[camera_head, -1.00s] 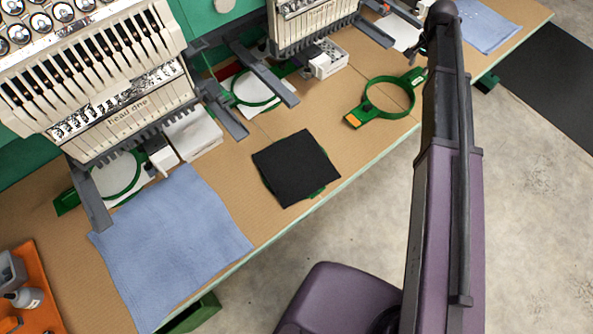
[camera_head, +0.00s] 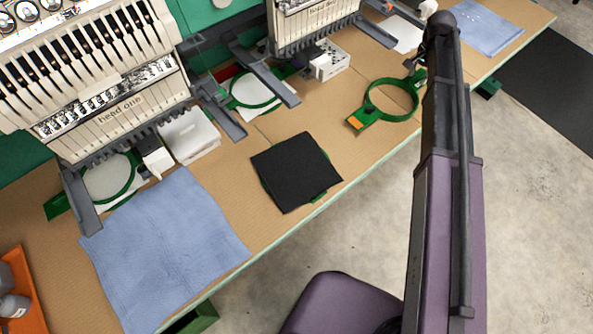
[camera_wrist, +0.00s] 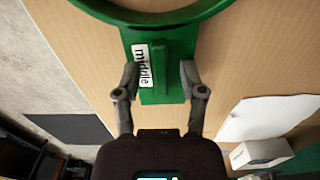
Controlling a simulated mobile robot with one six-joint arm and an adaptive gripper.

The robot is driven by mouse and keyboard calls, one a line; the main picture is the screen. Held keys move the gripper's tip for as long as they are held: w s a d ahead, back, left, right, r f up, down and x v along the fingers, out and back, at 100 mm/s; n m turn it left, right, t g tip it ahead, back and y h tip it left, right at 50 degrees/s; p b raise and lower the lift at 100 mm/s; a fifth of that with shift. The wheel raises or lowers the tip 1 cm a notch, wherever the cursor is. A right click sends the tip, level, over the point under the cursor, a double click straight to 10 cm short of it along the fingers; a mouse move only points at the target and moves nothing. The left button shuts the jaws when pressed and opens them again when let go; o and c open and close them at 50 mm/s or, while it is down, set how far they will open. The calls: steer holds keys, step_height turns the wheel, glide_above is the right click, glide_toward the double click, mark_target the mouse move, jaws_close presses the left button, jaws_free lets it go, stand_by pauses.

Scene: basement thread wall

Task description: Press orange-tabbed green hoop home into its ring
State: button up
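The green hoop (camera_head: 371,104) with an orange tab (camera_head: 355,123) lies on the tan table, right of the black cloth. Its far arm carries a "middle" label (camera_wrist: 142,65) and a raised green ridge (camera_wrist: 160,62) in the wrist view. My gripper (camera_wrist: 160,72) is open, its two fingers on either side of that ridge, with gaps visible. Whether they touch the green plate I cannot tell. In the head view my arm partly hides the gripper. A black cloth (camera_head: 295,170) lies flat, with green parts of a frame (camera_head: 319,198) showing at its edges; any ring beneath is covered.
Embroidery heads (camera_head: 115,100) with grey arms stand along the back. Green hoops with white cloth (camera_head: 252,90) sit under them. A blue cloth (camera_head: 165,250) lies at front left, another blue cloth (camera_head: 487,27) at far right. An orange tray (camera_head: 25,290) is at left.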

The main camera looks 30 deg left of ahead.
jaws_close()
steer(key=shift+r+p, duration=2.05)
steer(key=shift+f, duration=0.1)
